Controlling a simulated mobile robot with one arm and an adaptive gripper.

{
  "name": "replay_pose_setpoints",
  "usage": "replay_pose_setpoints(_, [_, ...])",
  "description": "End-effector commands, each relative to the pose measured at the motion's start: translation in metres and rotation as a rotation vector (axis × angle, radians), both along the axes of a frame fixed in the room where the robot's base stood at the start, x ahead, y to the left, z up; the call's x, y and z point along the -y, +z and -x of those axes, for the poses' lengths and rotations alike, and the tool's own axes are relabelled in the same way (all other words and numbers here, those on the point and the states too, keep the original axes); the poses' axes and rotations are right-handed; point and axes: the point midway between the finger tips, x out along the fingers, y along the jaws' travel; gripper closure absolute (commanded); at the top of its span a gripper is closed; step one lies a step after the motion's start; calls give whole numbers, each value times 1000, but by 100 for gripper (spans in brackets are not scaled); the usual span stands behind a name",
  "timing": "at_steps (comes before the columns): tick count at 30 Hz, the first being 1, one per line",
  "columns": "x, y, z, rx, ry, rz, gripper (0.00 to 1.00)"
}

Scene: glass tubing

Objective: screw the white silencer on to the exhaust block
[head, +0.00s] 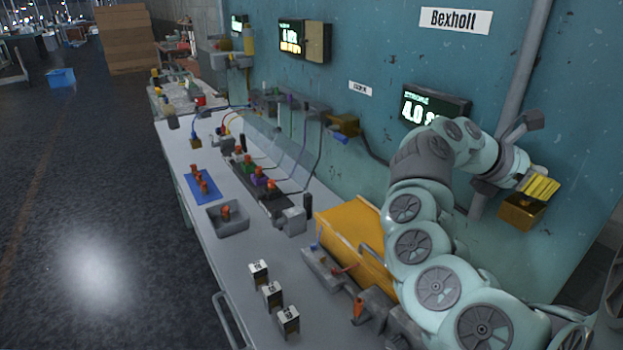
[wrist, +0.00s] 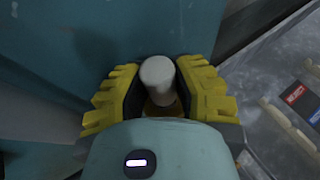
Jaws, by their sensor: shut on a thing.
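The white silencer (wrist: 157,73) is a short white cylinder between the yellow fingers of my gripper (wrist: 158,88) in the wrist view. My gripper is shut on it. A brass-coloured exhaust block (head: 522,211) is on the blue wall at the right in the head view. My gripper (head: 541,186) is right at this block, just above it in the picture, and hides the silencer there. A gold part (wrist: 162,107) shows just below the silencer in the wrist view. I cannot tell whether the silencer's thread is engaged in the block.
The bench (head: 237,262) runs along the wall, with a yellow case (head: 350,240), several small boxes (head: 272,294), a grey tray (head: 228,218) and a blue mat (head: 200,186) on it. A grey pipe (head: 527,70) and a display (head: 434,106) are on the wall near my arm.

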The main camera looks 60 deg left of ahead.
Motion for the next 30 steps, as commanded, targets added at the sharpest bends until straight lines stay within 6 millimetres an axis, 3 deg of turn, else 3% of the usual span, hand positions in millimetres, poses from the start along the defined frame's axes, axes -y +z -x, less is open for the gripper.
replay_pose_setpoints(20, [0, 0, 1, 1, -45, 4, 100])
replay_pose_setpoints(21, [0, 0, 1, 1, -45, 4, 68])
replay_pose_setpoints(27, [0, 0, 1, 1, -45, 3, 47])
replay_pose_setpoints(30, [0, 0, 1, 2, -44, 3, 47])
